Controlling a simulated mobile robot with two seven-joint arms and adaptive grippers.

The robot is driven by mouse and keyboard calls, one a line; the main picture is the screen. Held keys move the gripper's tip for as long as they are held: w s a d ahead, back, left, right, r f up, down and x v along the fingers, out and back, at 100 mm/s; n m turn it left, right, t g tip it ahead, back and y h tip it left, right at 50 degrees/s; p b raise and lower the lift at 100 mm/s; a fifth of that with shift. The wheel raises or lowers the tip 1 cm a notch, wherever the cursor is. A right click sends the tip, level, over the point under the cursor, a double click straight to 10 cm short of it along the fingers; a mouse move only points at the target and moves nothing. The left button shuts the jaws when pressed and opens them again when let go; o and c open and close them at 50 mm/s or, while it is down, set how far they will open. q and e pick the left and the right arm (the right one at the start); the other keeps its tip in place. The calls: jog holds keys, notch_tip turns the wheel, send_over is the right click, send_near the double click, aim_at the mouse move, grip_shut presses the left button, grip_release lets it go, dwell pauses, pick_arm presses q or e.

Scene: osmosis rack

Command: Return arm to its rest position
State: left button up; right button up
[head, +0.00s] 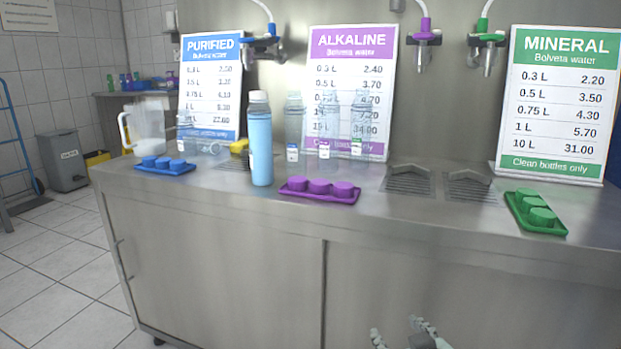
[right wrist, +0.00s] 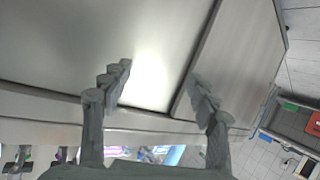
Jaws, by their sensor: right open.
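My right gripper (head: 400,331) shows at the bottom edge of the head view, low in front of the counter's cabinet front. In the right wrist view its two fingers (right wrist: 162,74) are spread apart with nothing between them, facing the plain metal cabinet panels (right wrist: 150,40). My left gripper is not in view. The rest of the right arm is hidden below the head view.
The steel counter (head: 430,225) carries a blue-filled bottle (head: 260,145), several clear bottles (head: 294,125), a jug (head: 147,130), and blue (head: 165,167), purple (head: 320,190) and green (head: 536,213) cap trays.

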jog(key=s+d+f+m+g+h, duration=0.1)
jog(key=s+d+f+g, duration=0.25)
jog(key=s, duration=0.55)
jog(key=s+d+f+g+h, duration=0.1)
jog(key=s+d+f+g, duration=0.3)
jog(key=s, duration=0.5)
jog(key=s+d+f+m+g+h, duration=0.1)
jog(key=s+d+f+g, duration=0.15)
jog(key=s+f, duration=0.5)
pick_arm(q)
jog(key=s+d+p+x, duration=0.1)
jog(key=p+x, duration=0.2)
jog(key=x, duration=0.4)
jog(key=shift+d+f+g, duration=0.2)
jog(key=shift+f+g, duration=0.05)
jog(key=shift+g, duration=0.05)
pick_arm(e)
notch_tip(320, 180, down, 6)
jog(key=shift+s+d+r, duration=0.1)
jog(key=shift+s+r, duration=0.05)
jog(key=shift+r, duration=0.05)
